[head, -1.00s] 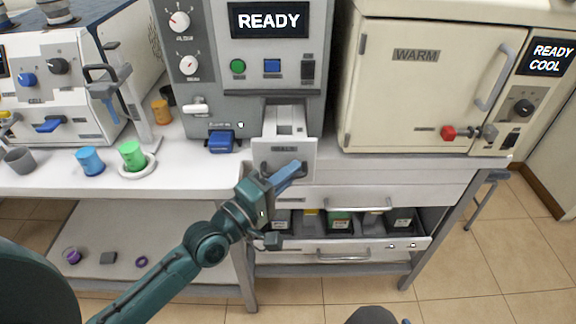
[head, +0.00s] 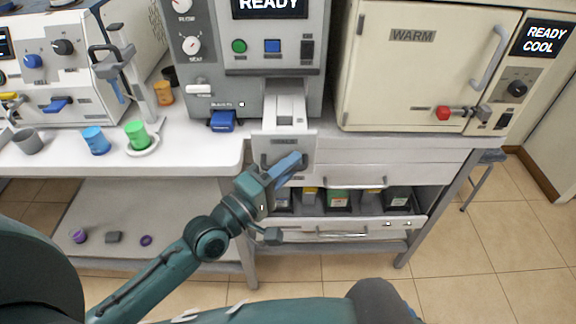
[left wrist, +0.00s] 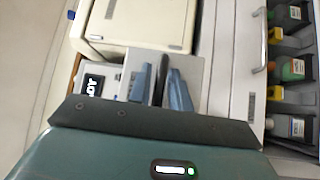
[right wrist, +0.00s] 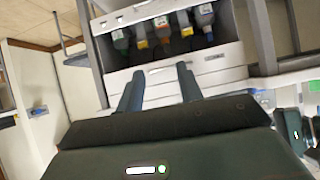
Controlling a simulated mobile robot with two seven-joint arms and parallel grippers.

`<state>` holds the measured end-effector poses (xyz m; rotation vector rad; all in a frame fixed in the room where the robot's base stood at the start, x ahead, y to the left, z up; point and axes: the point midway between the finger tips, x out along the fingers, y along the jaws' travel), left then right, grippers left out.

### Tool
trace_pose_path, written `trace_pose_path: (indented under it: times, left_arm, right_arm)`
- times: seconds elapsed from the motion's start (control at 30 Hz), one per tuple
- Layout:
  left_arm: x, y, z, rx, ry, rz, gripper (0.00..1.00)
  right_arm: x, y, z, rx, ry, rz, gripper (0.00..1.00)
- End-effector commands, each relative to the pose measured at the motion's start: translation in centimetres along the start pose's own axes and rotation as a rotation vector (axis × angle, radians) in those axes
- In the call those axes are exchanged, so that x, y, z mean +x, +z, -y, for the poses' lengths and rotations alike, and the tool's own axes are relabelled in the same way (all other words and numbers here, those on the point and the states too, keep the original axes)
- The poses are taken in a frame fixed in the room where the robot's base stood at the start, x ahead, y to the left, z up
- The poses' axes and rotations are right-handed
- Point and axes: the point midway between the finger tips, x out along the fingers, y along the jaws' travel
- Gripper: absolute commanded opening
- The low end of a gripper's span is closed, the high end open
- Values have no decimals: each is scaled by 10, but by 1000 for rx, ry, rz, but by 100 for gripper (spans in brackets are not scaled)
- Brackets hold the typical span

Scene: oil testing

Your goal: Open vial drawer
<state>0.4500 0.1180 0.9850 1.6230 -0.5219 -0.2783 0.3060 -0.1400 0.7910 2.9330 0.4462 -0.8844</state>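The vial drawer (head: 285,143) is a light grey pull-out below the grey machine. It stands out from the machine, its front facing me. My left gripper (head: 296,161) is at its dark handle (left wrist: 158,78). My right gripper (right wrist: 158,76) is open and empty in the right wrist view, with the bottle drawer in the background.
The lower bottle drawer (head: 345,232) is open below the bench and holds several bottles. The cream WARM cabinet (head: 420,75) stands right of the grey machine (head: 270,85). Green (head: 137,134) and blue (head: 96,140) cups stand on the left bench. Open floor lies to the right.

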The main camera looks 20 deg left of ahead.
Motion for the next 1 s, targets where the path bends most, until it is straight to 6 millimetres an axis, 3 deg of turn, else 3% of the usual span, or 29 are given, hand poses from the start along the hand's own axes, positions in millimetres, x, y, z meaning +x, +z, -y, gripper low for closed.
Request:
trace_pose_path:
  times: [0.33,0.8,1.0]
  left_arm:
    - [-10,0,2,2,-3,0,20]
    - [-104,1,3,1,-6,3,20]
    - [-125,0,1,1,-3,1,20]
  right_arm:
    - [1,2,0,-2,0,0,36]
    - [5,4,5,-10,-18,-29,36]
    - [5,5,7,-15,-26,-32,36]
